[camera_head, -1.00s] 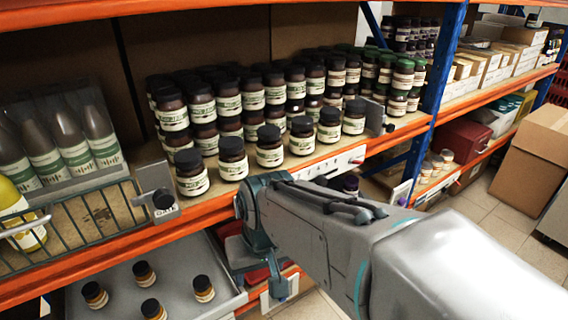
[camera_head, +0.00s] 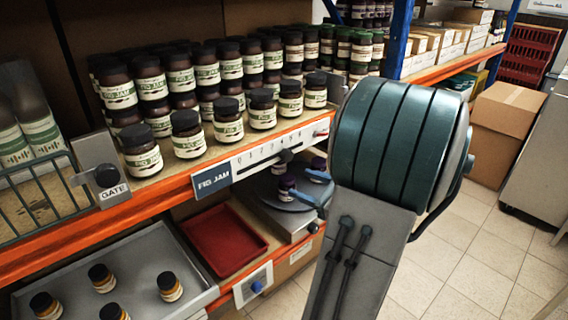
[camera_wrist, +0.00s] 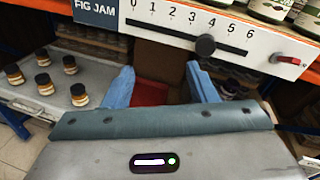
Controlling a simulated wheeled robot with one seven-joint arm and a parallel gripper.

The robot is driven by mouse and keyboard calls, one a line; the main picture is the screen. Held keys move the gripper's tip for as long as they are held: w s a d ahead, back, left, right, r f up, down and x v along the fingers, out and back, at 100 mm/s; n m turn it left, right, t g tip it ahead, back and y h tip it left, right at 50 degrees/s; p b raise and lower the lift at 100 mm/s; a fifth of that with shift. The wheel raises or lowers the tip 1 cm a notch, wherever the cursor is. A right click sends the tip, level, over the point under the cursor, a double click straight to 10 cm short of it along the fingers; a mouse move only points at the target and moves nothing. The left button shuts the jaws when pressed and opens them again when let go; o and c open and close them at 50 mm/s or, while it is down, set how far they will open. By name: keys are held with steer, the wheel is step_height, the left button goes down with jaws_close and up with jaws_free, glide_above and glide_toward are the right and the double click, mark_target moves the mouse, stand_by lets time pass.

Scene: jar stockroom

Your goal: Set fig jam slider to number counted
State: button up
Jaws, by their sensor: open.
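The fig jam slider is a white strip with a slot, numbered 0 to 6, beside a blue FIG JAM label (camera_head: 211,180). Its round black knob (camera_wrist: 205,45) sits about under the 4 in the wrist view; it also shows in the head view (camera_head: 286,155). Fig jam jars (camera_head: 140,152) with dark lids stand stacked in rows on the shelf above, with too much overlap to see all. My gripper (camera_wrist: 161,87) is open and empty, its two blue fingers apart and below the slider strip in the picture. My arm hides the gripper in the head view.
A red handle (camera_wrist: 287,59) sits right of the scale. A GATE knob (camera_head: 107,176) is at the shelf's left. Below are a grey tray (camera_head: 150,250) with several small jars, a red tray (camera_head: 222,240) and a round platform (camera_head: 290,200).

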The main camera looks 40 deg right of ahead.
mark_target(289, 157)
steer(key=s+d+m+t+h, duration=0.2)
steer(key=d+m+h, duration=0.1)
steer(key=d, duration=0.2)
steer(key=w, duration=1.3)
steer(key=shift+w+a+f, duration=0.1)
steer(key=shift+w+a, duration=0.25)
